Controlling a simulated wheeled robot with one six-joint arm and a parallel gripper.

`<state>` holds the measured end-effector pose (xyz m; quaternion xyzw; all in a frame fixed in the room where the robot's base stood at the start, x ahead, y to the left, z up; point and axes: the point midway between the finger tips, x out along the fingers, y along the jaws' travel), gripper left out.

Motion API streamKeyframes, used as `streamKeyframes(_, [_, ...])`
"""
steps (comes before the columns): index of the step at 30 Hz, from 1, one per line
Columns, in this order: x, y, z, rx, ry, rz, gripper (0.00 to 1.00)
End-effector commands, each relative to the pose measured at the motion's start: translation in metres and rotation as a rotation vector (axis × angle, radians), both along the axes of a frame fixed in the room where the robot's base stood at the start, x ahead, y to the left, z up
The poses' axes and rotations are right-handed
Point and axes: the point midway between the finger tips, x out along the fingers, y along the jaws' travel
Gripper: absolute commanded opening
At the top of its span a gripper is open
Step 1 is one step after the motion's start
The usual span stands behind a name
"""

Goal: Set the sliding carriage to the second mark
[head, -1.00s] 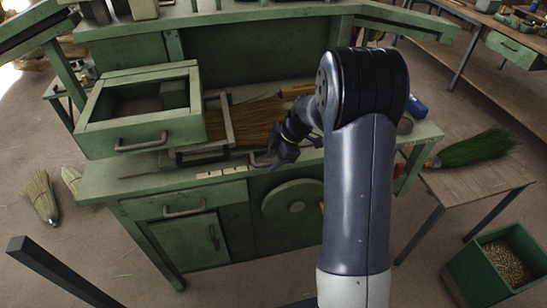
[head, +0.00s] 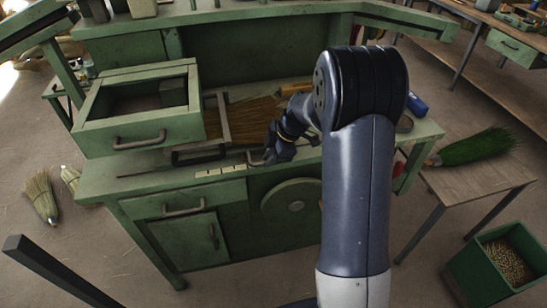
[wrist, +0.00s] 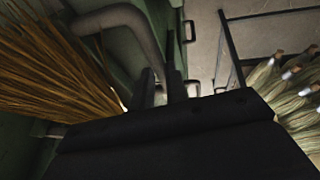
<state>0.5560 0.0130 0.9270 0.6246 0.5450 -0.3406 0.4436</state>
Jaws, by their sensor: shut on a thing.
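The sliding carriage (head: 224,119) is a grey upright frame across the orange broom bristles (head: 250,121) on the green bench. A grey bent handle (head: 254,161) stands at its front right, and shows large in the wrist view (wrist: 120,18). My gripper (head: 268,157) is at this handle and shut on it. Several small cream marks (head: 213,172) lie in a row along the bench's front edge, left of the handle.
An open green drawer box (head: 140,135) stands on the bench's left. A round disc (head: 297,206) is on the bench front below my gripper. A green broom (head: 478,147) lies on a side table at right. A bin (head: 505,262) stands on the floor.

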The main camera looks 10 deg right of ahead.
Motion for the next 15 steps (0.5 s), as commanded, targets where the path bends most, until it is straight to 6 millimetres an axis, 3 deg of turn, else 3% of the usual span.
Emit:
streamKeyframes(1, [0.000, 0.012, -0.004, 0.004, -0.002, 0.006, 0.00])
streamKeyframes(6, [0.000, 0.029, -0.002, 0.005, -0.002, 0.005, 0.00])
streamKeyframes(15, [0.000, 0.030, 0.000, 0.005, 0.001, 0.001, 0.00])
